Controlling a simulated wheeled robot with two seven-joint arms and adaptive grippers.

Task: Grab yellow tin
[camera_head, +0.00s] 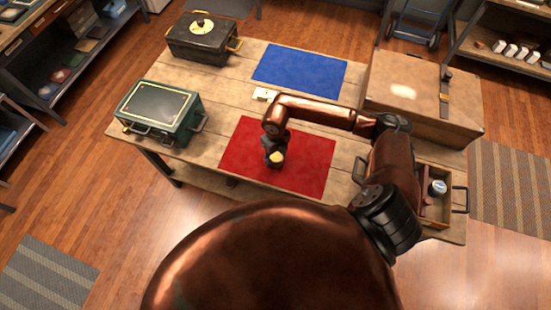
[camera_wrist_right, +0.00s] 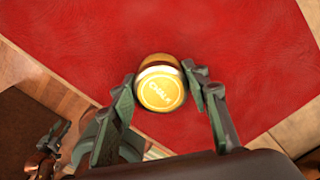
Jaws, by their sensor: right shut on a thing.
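The yellow tin (camera_head: 277,159) is at the middle of the red mat (camera_head: 310,158) in the head view, small and partly covered by my right gripper (camera_head: 272,150). I cannot tell whether the tin touches the mat.
A blue mat (camera_head: 300,72) lies farther back on the wooden table (camera_head: 215,110). A green case (camera_head: 160,108) and a black box (camera_head: 203,40) stand at the left. A large brown case (camera_head: 410,95) and a wooden tray (camera_head: 430,215) holding a small round item are at the right.

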